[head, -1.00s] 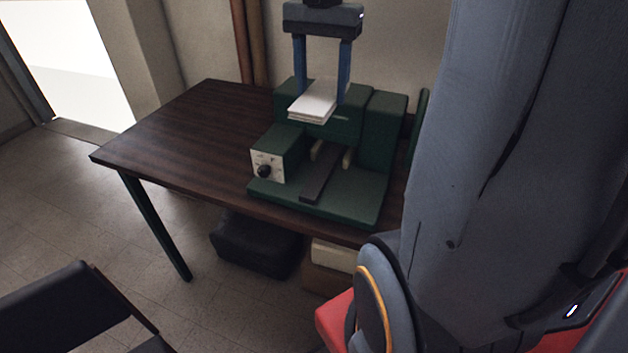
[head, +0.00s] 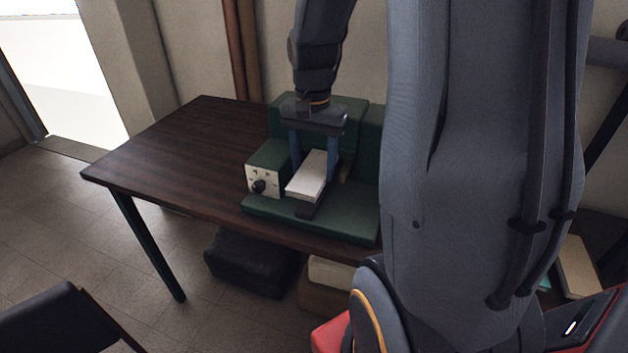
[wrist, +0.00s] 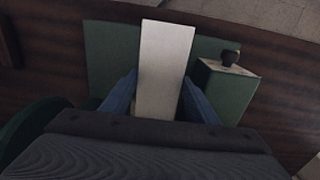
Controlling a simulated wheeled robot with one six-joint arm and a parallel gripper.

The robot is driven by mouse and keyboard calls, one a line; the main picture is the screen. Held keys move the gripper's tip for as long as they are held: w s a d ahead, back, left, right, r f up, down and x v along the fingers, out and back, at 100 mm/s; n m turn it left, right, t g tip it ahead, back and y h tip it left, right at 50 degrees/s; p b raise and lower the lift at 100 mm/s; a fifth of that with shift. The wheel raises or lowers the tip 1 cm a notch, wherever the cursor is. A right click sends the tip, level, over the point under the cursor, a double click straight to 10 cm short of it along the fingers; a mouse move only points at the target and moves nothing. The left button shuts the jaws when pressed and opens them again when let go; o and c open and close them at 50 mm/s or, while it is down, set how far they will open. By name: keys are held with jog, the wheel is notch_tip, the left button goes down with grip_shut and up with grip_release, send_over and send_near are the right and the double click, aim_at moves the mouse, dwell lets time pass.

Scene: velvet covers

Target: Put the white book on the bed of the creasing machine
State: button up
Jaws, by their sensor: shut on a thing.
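The white book (head: 307,184) is held flat between the blue fingers of my gripper (head: 314,170), which points down from above. It also shows in the wrist view (wrist: 163,70), with one finger on each side. The green creasing machine (head: 350,224) stands on the table. I cannot tell whether the book touches the bed.
The machine's control box (head: 265,180) with a black knob is close to the left of the book. The machine's tall green back part (head: 290,105) rises behind. The wooden table (head: 180,155) is clear on its left. A dark chair (head: 60,325) stands at lower left.

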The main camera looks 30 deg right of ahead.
aim_at(313, 171)
jog(key=shift+f+p, duration=0.35)
jog(key=shift+f, duration=2.4)
jog(key=shift+f, duration=0.15)
jog(key=o, duration=1.1)
jog(key=shift+o, duration=0.2)
notch_tip(313, 171, up, 12)
jog(key=shift+r+b, duration=0.15)
jog(key=shift+b, duration=0.9)
